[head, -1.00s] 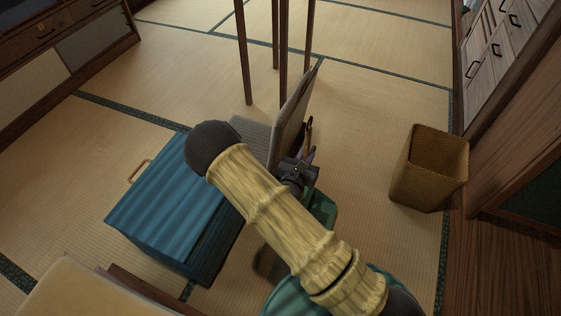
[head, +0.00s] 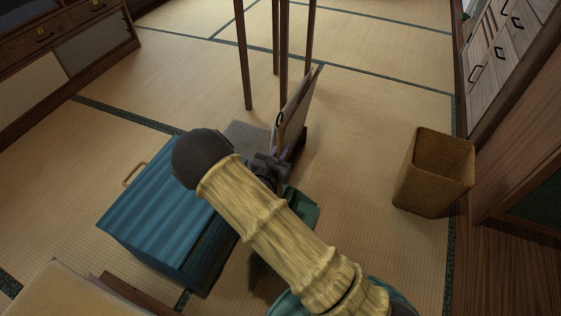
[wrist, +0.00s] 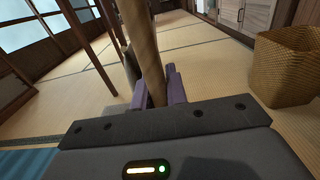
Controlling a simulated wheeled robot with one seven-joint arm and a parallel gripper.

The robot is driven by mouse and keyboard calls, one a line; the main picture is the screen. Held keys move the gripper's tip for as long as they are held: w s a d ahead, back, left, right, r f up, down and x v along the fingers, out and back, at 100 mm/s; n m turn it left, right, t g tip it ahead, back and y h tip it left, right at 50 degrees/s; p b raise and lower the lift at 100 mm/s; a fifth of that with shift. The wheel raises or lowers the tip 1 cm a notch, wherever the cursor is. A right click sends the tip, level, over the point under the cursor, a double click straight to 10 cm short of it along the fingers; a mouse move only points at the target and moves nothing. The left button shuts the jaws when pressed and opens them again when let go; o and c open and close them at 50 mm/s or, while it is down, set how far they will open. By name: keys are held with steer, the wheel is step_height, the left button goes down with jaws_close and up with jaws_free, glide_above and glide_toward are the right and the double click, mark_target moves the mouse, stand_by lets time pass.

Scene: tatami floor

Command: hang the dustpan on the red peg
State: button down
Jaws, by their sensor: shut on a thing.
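My gripper (head: 275,153) has purple fingers and is shut on the dustpan's tan handle. In the wrist view the handle (wrist: 145,50) stands up between the two fingers (wrist: 160,92). In the head view a dark loop (head: 279,119) shows at the handle's upper end, in front of an upright board (head: 297,105) seen nearly edge-on. I cannot tell whether the loop touches the board. The dustpan's pan cannot be made out. No red peg can be made out in either view.
A blue ridged chest (head: 160,215) stands left of my arm. A woven basket (head: 405,195) stands on the right, also in the wrist view (wrist: 280,75). Thin dark posts (head: 243,55) rise behind the board. A grey flat thing (head: 245,137) lies left of it. Tatami right of the board is clear.

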stand_by(0.3)
step_height(320, 180, down, 5)
steer(key=b, duration=0.4)
steer(key=shift+w+a, duration=0.1)
steer(key=shift+a, duration=0.05)
steer(key=c, duration=1.8)
jaws_free()
steer(key=shift+f, duration=0.15)
steer(key=shift+c, duration=0.2)
steer(key=o, duration=0.4)
steer(key=shift+o, duration=0.2)
